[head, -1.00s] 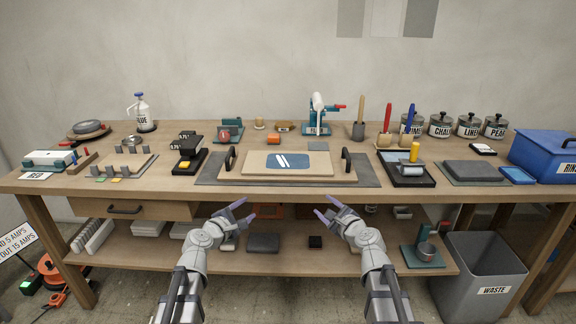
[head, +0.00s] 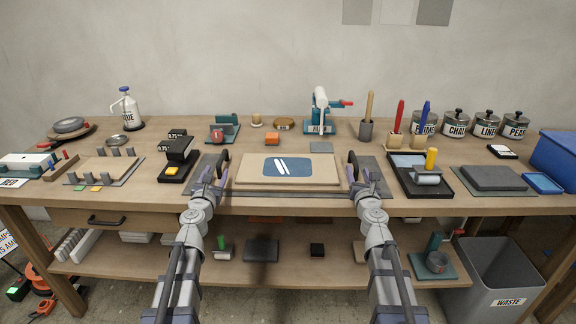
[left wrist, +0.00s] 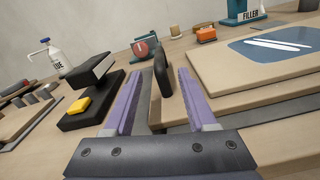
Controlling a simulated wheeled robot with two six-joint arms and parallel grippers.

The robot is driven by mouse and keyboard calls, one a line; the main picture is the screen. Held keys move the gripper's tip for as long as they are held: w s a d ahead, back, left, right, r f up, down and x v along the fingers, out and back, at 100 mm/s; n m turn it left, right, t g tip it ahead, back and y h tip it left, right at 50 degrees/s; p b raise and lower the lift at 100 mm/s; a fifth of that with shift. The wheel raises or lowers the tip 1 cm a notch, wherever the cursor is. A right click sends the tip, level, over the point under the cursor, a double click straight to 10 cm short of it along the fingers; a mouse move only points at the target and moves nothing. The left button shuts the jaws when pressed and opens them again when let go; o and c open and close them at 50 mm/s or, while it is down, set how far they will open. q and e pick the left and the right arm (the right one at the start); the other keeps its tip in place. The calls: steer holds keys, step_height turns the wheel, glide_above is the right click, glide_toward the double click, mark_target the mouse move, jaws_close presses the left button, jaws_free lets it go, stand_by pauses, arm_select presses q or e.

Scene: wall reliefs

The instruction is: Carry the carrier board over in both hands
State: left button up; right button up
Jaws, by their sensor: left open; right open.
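The carrier board (head: 241,182) is a tan wooden board with an upright dark handle at each end, lying on a dark grey mat (head: 204,162) on the bench. A lighter board with a blue panel (head: 287,167) and two white strips lies on it. My left gripper (head: 217,176) is open at the left handle (head: 222,161); in the left wrist view that handle (left wrist: 162,73) stands between the two purple fingers. My right gripper (head: 361,176) is open at the right handle (head: 353,164); whether its fingers straddle the handle is hard to see.
Left of the mat stands a black device with a yellow button (head: 172,170). Right of it is a black tray with a roller (head: 427,179). An orange block (head: 271,139) and a teal press (head: 320,113) stand behind. The lower shelf (head: 200,256) runs beneath.

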mark_target(221, 158)
arm_select(q)
steer(key=shift+w, duration=0.3)
arm_select(e)
steer(key=shift+w+d, duration=0.1)
steer(key=shift+w, duration=0.2)
arm_select(q)
steer(key=w, duration=0.7)
steer(key=shift+w+d, duration=0.1)
steer(key=shift+w, duration=0.3)
arm_select(e)
steer(key=w, duration=0.7)
steer(key=shift+w+d, duration=0.1)
steer(key=shift+w, duration=0.3)
arm_select(q)
jaws_close()
arm_select(e)
jaws_close()
steer(key=shift+r, duration=0.1)
